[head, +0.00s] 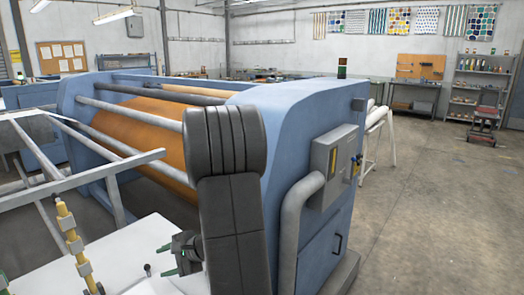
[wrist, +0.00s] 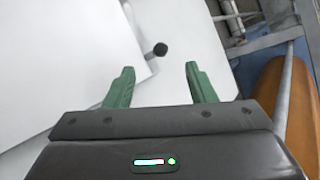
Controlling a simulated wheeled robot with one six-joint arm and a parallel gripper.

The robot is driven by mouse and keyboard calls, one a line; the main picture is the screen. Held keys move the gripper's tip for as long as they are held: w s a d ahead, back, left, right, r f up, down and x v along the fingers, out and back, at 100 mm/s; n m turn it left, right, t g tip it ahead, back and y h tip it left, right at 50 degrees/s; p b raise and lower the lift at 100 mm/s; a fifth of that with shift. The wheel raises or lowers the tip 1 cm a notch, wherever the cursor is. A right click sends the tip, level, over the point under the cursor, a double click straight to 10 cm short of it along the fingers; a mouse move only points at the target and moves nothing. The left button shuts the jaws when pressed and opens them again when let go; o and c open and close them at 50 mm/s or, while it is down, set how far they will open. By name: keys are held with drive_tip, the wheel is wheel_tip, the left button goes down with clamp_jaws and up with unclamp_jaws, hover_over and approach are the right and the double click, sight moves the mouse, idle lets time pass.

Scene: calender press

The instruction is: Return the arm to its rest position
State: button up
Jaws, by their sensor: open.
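My gripper (wrist: 158,80) shows in the wrist view with two green fingers spread apart and nothing between them. Beyond the fingertips are a white surface and a small black round knob (wrist: 160,49), apart from the fingers. In the head view my gripper (head: 170,258) is at the lower middle, over a white table (head: 125,250), partly hidden by my dark grey arm. The knob also shows there on a short stem (head: 147,268), left of the gripper.
The blue calender press (head: 240,100) with its orange roller (head: 130,125) stands close behind my arm. A grey control box (head: 335,150) and a pipe (head: 292,225) are on its side. A yellow-ringed rod (head: 72,240) stands at left. The floor (head: 440,220) at right is clear.

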drive_tip(key=b+v, duration=0.1)
drive_tip(key=v, duration=0.8)
drive_tip(key=p, duration=0.2)
approach(141, 288)
drive_tip(key=w+a, duration=0.4)
drive_tip(key=w, duration=0.1)
drive_tip(key=shift+w+a+f, duration=0.2)
drive_tip(key=shift+w+a, duration=0.15)
drive_tip(key=shift+a, duration=0.05)
drive_tip(key=s+a, duration=0.2)
drive_tip(key=s+a+p, duration=0.1)
drive_tip(key=s, duration=0.1)
drive_tip(key=shift+s+a+f, duration=0.1)
drive_tip(key=shift+a, duration=0.25)
drive_tip(key=b+v, duration=0.1)
drive_tip(key=v, duration=1.2)
drive_tip(key=shift+d+b, duration=0.25)
drive_tip(key=shift+b, duration=0.15)
drive_tip(key=shift+d+r, duration=0.1)
drive_tip(key=shift+r, duration=0.1)
